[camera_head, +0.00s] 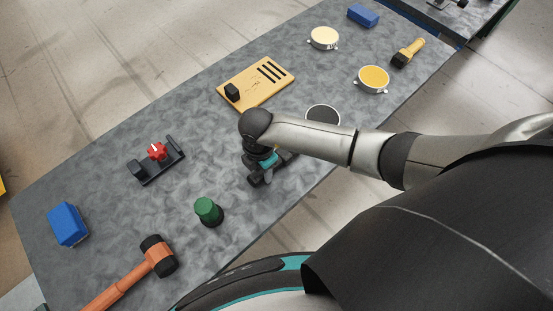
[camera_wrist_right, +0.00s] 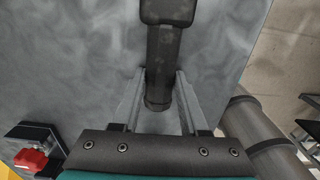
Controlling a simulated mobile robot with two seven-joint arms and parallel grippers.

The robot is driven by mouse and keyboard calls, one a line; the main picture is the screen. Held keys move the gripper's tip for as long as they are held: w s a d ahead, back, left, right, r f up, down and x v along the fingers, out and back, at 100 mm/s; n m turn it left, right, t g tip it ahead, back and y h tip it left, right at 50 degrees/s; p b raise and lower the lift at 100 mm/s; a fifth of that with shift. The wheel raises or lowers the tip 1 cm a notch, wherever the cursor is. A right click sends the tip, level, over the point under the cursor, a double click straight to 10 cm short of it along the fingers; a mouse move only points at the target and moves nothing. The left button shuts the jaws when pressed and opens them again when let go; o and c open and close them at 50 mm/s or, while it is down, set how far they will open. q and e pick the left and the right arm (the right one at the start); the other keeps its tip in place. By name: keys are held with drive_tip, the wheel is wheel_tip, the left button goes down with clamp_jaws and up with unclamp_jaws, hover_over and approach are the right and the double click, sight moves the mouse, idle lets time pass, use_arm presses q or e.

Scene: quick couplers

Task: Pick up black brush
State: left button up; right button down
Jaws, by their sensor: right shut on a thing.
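The black brush shows in the right wrist view as a dark handle (camera_wrist_right: 162,58) with a wider dark block at its top end. My right gripper (camera_wrist_right: 161,82) has one finger on each side of this handle and is shut on it. In the head view my right gripper (camera_head: 257,178) points down at the front half of the table, and the brush is mostly hidden by it and the arm. I cannot tell whether the brush touches the table. My left gripper is not in view.
On the grey table (camera_head: 110,185) a green-topped knob (camera_head: 208,210) stands close left of the gripper. A red knob on a black base (camera_head: 157,152), a mallet (camera_head: 155,255) and a blue block (camera_head: 68,224) lie further left. A slotted wooden board (camera_head: 258,90) lies behind.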

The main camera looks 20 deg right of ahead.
drive_tip(key=shift+r, duration=0.15)
wheel_tip(320, 180, up, 20)
drive_tip(key=p, duration=0.3)
idle(0.4)
drive_tip(key=c, duration=1)
unclamp_jaws()
clamp_jaws()
drive_tip(key=shift+a+f, duration=0.1)
drive_tip(key=shift+f, duration=0.1)
